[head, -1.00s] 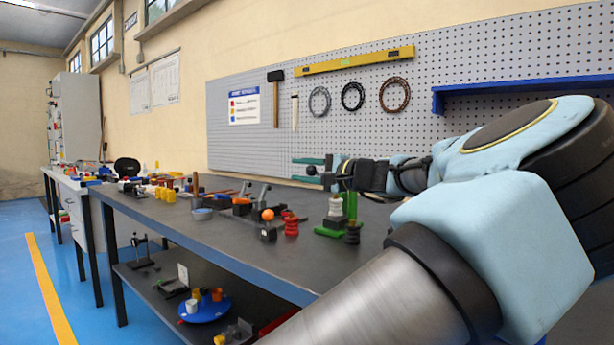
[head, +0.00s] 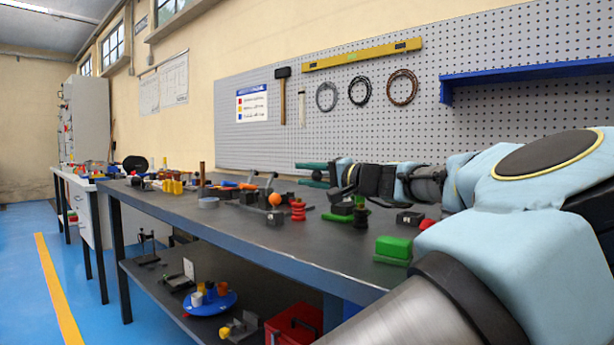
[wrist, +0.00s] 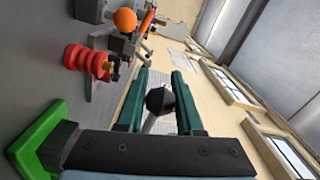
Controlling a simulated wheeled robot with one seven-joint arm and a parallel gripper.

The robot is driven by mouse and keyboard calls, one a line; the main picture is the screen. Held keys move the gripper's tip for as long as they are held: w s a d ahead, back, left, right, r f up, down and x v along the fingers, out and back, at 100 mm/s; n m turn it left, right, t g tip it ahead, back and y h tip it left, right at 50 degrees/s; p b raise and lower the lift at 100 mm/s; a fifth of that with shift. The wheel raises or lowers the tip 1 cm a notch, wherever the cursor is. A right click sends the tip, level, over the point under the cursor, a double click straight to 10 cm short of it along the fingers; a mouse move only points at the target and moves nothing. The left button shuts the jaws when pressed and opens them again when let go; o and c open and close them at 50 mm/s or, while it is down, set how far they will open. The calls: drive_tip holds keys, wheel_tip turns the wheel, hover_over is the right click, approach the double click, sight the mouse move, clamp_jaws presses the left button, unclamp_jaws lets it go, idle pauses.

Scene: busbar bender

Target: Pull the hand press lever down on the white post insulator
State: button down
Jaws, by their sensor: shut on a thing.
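My gripper (head: 313,175) has green fingers and is shut on the hand press lever's black ball knob (wrist: 160,100). The knob also shows between the fingers in the head view (head: 317,176). The press's green base (head: 338,217) and dark block stand on the bench just below my gripper. A green base also shows at the lower left of the wrist view (wrist: 38,136). The white post insulator is not visible; my gripper and wrist cover that part of the press.
A red ribbed insulator (head: 298,210) and an orange ball (head: 275,199) on a dark fixture stand left of the press. A green block (head: 394,247) lies nearer on the bench. Loose tools and parts crowd the far end.

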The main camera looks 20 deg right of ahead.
drive_tip(key=shift+f, duration=0.25)
drive_tip(key=c, duration=0.6)
unclamp_jaws()
drive_tip(key=shift+r, duration=0.1)
drive_tip(key=shift+o, duration=0.2)
drive_tip(key=shift+s+d, duration=0.1)
drive_tip(key=v, duration=1)
drive_tip(key=shift+s+d+p, duration=0.15)
drive_tip(key=shift+s+p, duration=0.15)
drive_tip(key=shift+p, duration=0.1)
